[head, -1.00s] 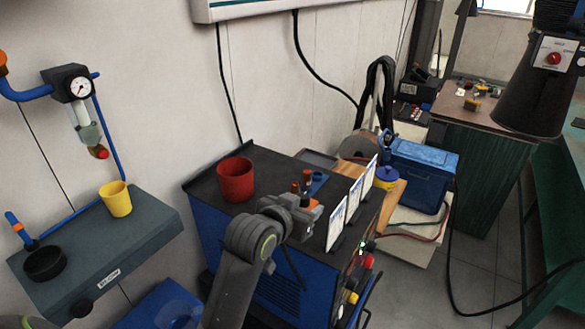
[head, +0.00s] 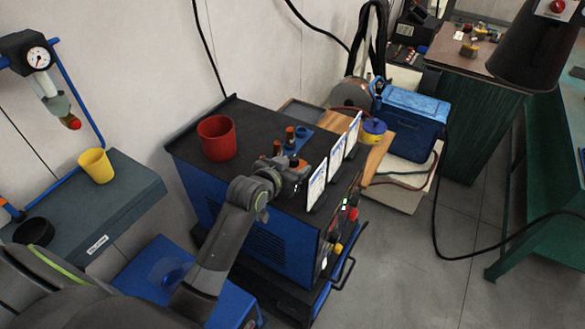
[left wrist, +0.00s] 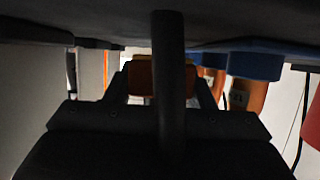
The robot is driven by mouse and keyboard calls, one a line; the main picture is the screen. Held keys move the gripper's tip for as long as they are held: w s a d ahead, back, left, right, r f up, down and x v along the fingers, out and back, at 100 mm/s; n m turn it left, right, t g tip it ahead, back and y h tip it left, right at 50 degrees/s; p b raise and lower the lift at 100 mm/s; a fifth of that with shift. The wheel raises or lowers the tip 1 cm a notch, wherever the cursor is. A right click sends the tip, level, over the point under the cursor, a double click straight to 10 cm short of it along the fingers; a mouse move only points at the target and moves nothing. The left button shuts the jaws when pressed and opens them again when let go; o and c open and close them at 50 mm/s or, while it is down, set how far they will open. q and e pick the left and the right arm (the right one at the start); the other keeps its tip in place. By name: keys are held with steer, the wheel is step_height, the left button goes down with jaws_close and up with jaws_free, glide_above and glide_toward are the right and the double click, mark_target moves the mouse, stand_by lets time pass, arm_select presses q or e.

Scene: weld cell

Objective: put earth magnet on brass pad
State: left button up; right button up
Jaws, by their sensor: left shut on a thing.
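My left gripper (head: 296,169) is over the black top of the blue welding machine (head: 262,113), near the white cards along its edge. It is shut on an orange piece, taken to be the earth magnet (left wrist: 144,77), which shows between the fingers in the left wrist view. A dark bar hides part of it there. A yellow edge shows just above the piece; I cannot tell whether it is the brass pad. I cannot make out the brass pad in the head view, nor whether the held piece touches the top. My right gripper is not in view.
Orange-topped pieces (head: 290,134) and a blue holder (head: 303,134) stand just behind the gripper. A red cup (head: 217,139) is to the left, white cards (head: 317,186) to the right. A blue toolbox (head: 412,112) stands beyond. The front left of the machine top is bare.

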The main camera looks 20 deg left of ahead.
arm_select(q)
steer(key=shift+f, duration=0.45)
steer(key=shift+f, duration=0.2)
steer(key=o, duration=1.2)
steer(key=shift+s, duration=0.1)
